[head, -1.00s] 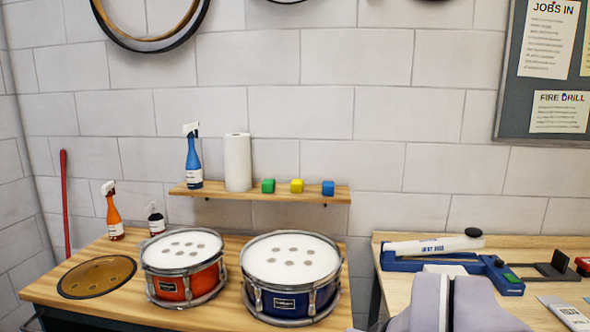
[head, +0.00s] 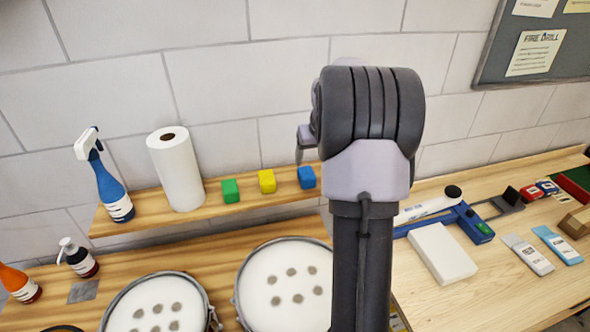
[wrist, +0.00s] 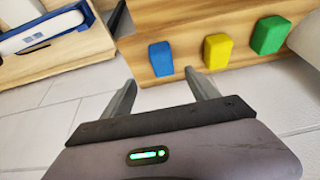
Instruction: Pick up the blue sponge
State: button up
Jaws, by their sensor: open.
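The blue sponge (head: 307,178) is a small block at the right end of the wooden wall shelf (head: 150,213), right of a yellow sponge (head: 267,181) and a green sponge (head: 230,190). In the wrist view the blue sponge (wrist: 161,58) lies beyond my gripper (wrist: 163,88), roughly between the lines of its two fingers. The fingers are apart and empty, and do not touch it. The yellow sponge (wrist: 217,51) and green sponge (wrist: 270,36) stand to its right there. In the head view my arm hides most of the gripper.
A paper towel roll (head: 176,170) and a blue spray bottle (head: 107,180) stand on the shelf's left part. A second bench (head: 470,290) at right holds a white block and tools.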

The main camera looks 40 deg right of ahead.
aim_at(307, 172)
jog(key=x, duration=0.6)
jog(key=shift+w, duration=0.45)
jog(key=shift+f, duration=0.45)
jog(key=x, duration=0.4)
jog(key=shift+w+d+f, duration=0.2)
jog(key=shift+w+f, duration=0.1)
jog(key=shift+s+a+r, duration=0.1)
jog(key=shift+s+r, duration=0.05)
jog(key=shift+c, duration=0.4)
jog(key=c, duration=1.1)
jog(key=shift+c, duration=1.1)
jog(key=shift+r, duration=0.1)
